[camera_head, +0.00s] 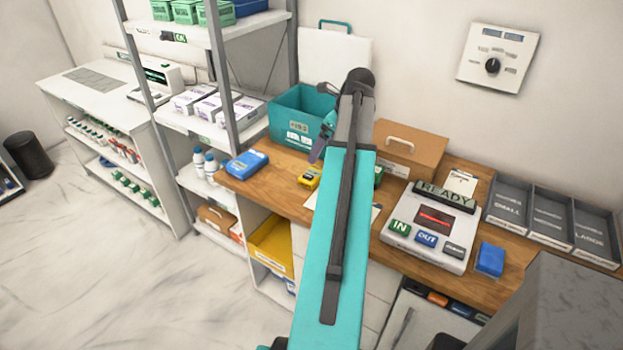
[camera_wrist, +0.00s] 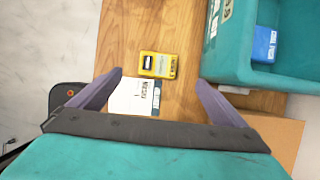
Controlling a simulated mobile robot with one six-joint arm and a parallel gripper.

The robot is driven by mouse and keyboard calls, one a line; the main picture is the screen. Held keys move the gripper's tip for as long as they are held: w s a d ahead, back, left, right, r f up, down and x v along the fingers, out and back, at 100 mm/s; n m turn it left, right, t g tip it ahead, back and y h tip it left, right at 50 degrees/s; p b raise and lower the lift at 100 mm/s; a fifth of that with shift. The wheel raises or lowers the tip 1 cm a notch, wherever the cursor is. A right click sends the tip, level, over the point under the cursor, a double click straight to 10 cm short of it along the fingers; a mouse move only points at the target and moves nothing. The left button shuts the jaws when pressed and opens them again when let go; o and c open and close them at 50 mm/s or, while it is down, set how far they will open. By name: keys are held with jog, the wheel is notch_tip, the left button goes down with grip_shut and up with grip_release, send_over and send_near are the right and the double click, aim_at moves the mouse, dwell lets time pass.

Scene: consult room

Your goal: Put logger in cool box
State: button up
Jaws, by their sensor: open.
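The logger, a small yellow device with a dark display (camera_wrist: 158,65), lies on the wooden counter. It also shows in the head view (camera_head: 309,180). In the wrist view it lies ahead of and between the open fingers of my gripper (camera_wrist: 159,78), which hold nothing. In the head view my gripper (camera_head: 321,147) is above the counter, in front of the cool box. The cool box is an open teal box (camera_head: 287,104) at the back of the counter; its rim and a blue pack inside (camera_wrist: 264,45) show at upper right in the wrist view.
A white printed card (camera_wrist: 133,97) lies beside the logger. A blue pack (camera_head: 247,163) lies left on the counter. A cardboard box (camera_head: 422,148) stands right of the cool box, with a READY device (camera_head: 428,228) and grey trays (camera_head: 555,222) further right. A white lid (camera_head: 335,55) stands behind.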

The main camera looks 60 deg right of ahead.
jog(key=shift+w+f, duration=0.1)
jog(key=shift+w, duration=0.05)
jog(key=p, duration=0.2)
send_over(309, 173)
jog(key=s, duration=0.3)
jog(key=shift+w+d+f, duration=0.1)
jog(key=shift+w+f, duration=0.05)
jog(key=shift+f, duration=1.8)
jog(key=shift+w+f, duration=0.1)
jog(key=shift+f, duration=1.85)
jog(key=shift+f, duration=0.1)
jog(key=shift+p+x, duration=1.1)
jog(key=shift+x, duration=1.4)
jog(key=c, duration=1.4)
jog(key=shift+o, duration=0.2)
jog(key=shift+r, duration=0.2)
